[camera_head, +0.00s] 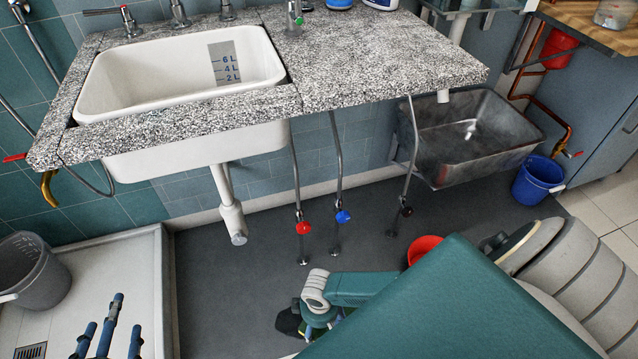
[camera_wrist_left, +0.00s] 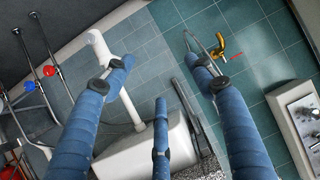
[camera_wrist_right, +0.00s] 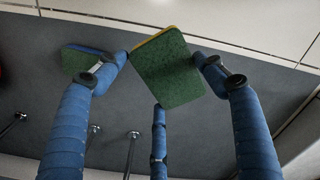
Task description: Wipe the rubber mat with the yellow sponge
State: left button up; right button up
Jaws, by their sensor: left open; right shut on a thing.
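The rubber mat appears to be the dark grey surface (camera_head: 225,285) below the sink; it also shows in the right wrist view (camera_wrist_right: 185,125). The yellow sponge (camera_wrist_right: 168,72) has a green face and a thin yellow edge. In the right wrist view, my right gripper (camera_wrist_right: 160,64) is shut on it. I cannot tell whether the sponge touches the mat. In the head view, my arm hides the sponge and most of that gripper. My left gripper (camera_head: 108,330) is open and empty over the white tray at lower left.
A blue-edged sponge with a green face (camera_wrist_right: 80,60) lies on the dark surface. A red bucket (camera_head: 424,246) is partly behind my right arm. Pipes with red (camera_head: 303,227) and blue (camera_head: 343,216) valves rise under the sink (camera_head: 195,148). A grey bucket (camera_head: 32,270) stands in the white tray (camera_head: 130,252).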

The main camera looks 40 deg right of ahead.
jog(key=shift+s+a+r+p, duration=0.2)
jog(key=shift+s+r+p, duration=0.35)
jog(key=shift+p, duration=0.2)
pick_arm(q)
jog(key=s+a+f+g+y+p, duration=0.1)
jog(key=s+a+f+g, duration=0.3)
jog(key=s, duration=0.4)
jog(key=s+a+f+g+y+p, duration=0.1)
jog(key=s+f+g, duration=0.35)
jog(key=s, duration=0.35)
pick_arm(e)
jog(key=shift+s+a+r, duration=0.2)
jog(key=shift+s+r, duration=0.2)
jog(key=shift+s, duration=0.15)
jog(key=s+r+p, duration=0.2)
jog(key=shift+a+p, duration=0.35)
jog(key=shift+p, duration=0.05)
pick_arm(q)
jog(key=s+p+x, duration=0.1)
jog(key=p+x, duration=0.1)
jog(key=x, duration=0.8)
jog(key=shift+s+f+g, duration=0.35)
jog(key=shift+f, duration=0.1)
pick_arm(e)
jog(key=shift+s+a+r, duration=0.3)
jog(key=shift+s+r, duration=0.3)
jog(key=shift+s, duration=0.25)
